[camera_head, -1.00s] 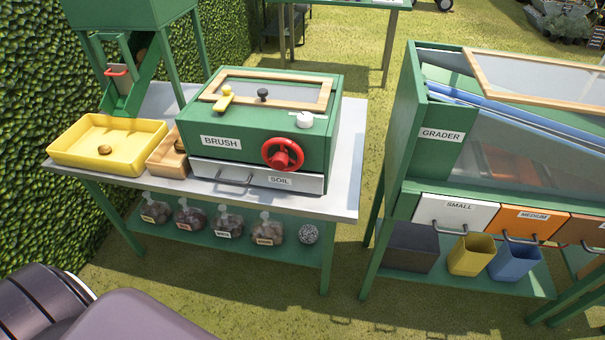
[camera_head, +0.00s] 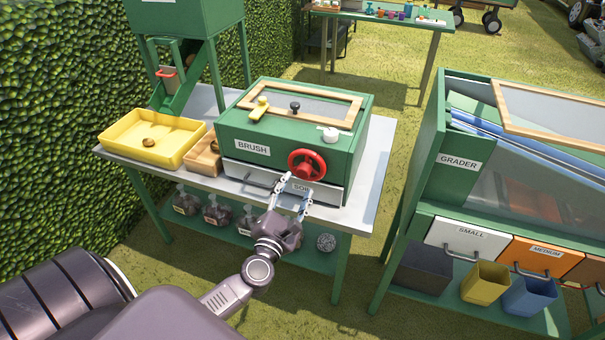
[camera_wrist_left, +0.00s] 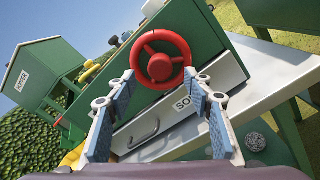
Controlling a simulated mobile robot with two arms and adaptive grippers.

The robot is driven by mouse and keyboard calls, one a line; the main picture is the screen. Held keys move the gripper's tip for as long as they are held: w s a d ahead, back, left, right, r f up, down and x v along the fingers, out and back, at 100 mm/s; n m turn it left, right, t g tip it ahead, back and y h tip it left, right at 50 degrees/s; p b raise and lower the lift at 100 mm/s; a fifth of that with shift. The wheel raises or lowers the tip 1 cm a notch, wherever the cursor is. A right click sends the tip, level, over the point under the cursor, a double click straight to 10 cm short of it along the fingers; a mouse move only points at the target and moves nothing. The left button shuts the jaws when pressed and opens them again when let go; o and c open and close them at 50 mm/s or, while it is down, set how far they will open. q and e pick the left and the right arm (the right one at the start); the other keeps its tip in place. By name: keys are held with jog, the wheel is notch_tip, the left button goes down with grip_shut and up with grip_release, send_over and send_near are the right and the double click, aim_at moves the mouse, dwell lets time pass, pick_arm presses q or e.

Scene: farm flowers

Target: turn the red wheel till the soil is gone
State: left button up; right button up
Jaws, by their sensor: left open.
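The red wheel (camera_head: 307,166) is on the front of the green box labelled BRUSH (camera_head: 262,131), above the pale drawer labelled SOIL (camera_head: 238,172). My left gripper (camera_head: 296,190) is open and empty, just in front of the drawer and a little below the wheel. In the left wrist view the red wheel (camera_wrist_left: 160,60) shows straight ahead, beyond and between the two fingertips (camera_wrist_left: 162,85). The fingers look apart from it. I cannot make out any soil through the box's framed glass lid (camera_head: 300,102). My right gripper is not in view.
A yellow tray (camera_head: 133,153) with a brown round item and a small wooden box (camera_head: 203,160) stand left on the grey table. Bags and a speckled ball (camera_head: 326,242) are on the shelf below. The GRADER stand (camera_head: 455,170) is at right, with grass between.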

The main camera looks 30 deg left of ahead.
aim_at(303, 175)
pick_arm(q)
jog(key=x, duration=0.6)
jog(key=shift+f, duration=0.15)
jog(key=c, duration=1.2)
jog(key=shift+o, duration=0.2)
